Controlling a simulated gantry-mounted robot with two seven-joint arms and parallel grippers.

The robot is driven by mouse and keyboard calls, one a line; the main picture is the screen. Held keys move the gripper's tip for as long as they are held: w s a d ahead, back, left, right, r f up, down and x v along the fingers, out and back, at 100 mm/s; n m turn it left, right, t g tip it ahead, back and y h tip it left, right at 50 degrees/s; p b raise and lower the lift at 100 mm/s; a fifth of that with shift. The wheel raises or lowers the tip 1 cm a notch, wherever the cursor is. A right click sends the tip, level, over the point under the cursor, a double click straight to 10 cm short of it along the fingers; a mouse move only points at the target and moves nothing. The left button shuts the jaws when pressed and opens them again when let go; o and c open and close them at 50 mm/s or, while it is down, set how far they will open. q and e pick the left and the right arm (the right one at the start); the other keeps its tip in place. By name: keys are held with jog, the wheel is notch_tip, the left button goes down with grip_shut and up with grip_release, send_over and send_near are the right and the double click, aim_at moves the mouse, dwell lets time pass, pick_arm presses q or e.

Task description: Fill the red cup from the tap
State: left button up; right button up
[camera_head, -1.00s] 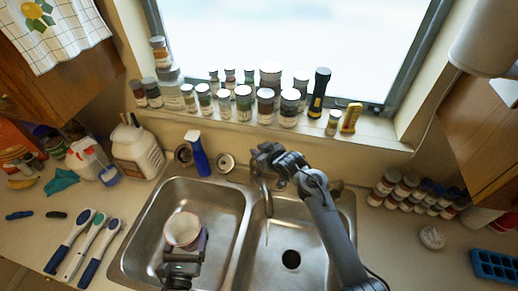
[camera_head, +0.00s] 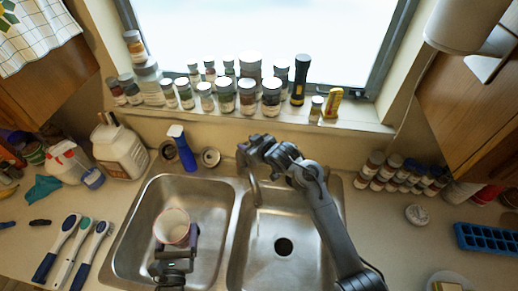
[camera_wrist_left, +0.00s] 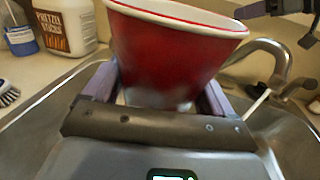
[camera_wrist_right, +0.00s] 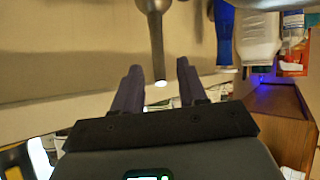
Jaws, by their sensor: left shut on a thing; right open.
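The red cup (camera_head: 172,228), with a white rim and inside, is upright over the left basin (camera_head: 135,230). My left gripper (camera_head: 178,248) is shut on it; the left wrist view shows the red cup (camera_wrist_left: 170,55) between the two fingers. The tap spout (camera_head: 256,192) curves over the right basin, to the right of the cup. A thin pale streak (camera_wrist_left: 258,104) below the spout shows in the left wrist view. My right gripper (camera_head: 248,152) is open at the tap; in the right wrist view the spout (camera_wrist_right: 154,35) hangs beyond its fingers. The tap handle is not clearly visible.
A blue spray bottle (camera_head: 183,150) and a large white jug (camera_head: 122,150) stand behind the left basin. Several jars line the window sill. Brushes (camera_head: 70,250) lie left of the sink. Small bottles (camera_head: 400,172) stand on the right. The right basin (camera_head: 268,260) looks empty.

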pick_arm(q)
jog(key=shift+f, duration=0.3)
pick_arm(e)
jog(key=v, duration=0.8)
jog(key=shift+s+d, duration=0.25)
jog(key=shift+s, duration=0.1)
jog(key=shift+r, duration=0.15)
